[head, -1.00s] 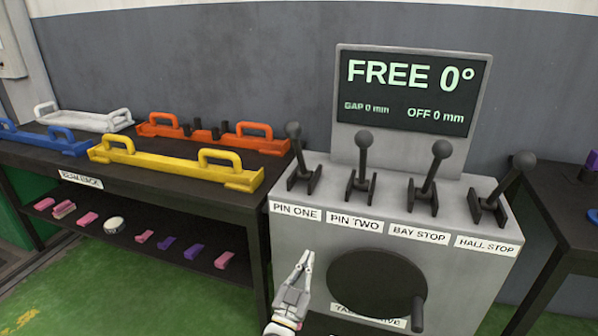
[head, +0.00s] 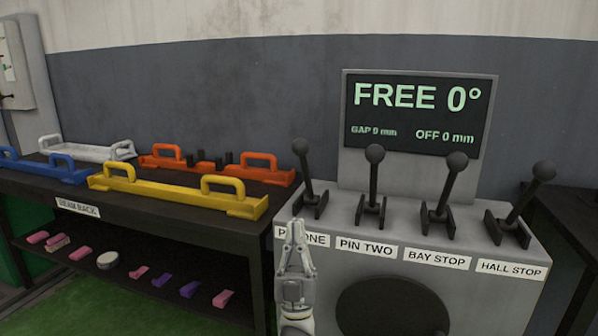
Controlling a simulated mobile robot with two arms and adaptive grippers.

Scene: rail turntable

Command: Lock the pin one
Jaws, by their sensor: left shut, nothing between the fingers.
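The pin one lever (head: 306,178) is a black stick with a ball knob at the left end of the row on the grey console (head: 330,265). It leans slightly back and left. Its label, pin one (head: 315,241), is partly covered by my left gripper (head: 294,224). The gripper is shut and empty, pointing up in front of the console, below the lever's knob. I cannot tell whether it touches the console. The display (head: 415,115) reads FREE 0°, GAP 0 mm, OFF 0 mm. My right gripper is not in view.
Levers for pin two (head: 372,188), bay stop (head: 447,196) and hall stop (head: 522,205) stand to the right. A dark round wheel (head: 392,308) is below. At left, a rack (head: 150,200) carries white, blue, yellow and orange handled beams, with small pink and purple pieces beneath.

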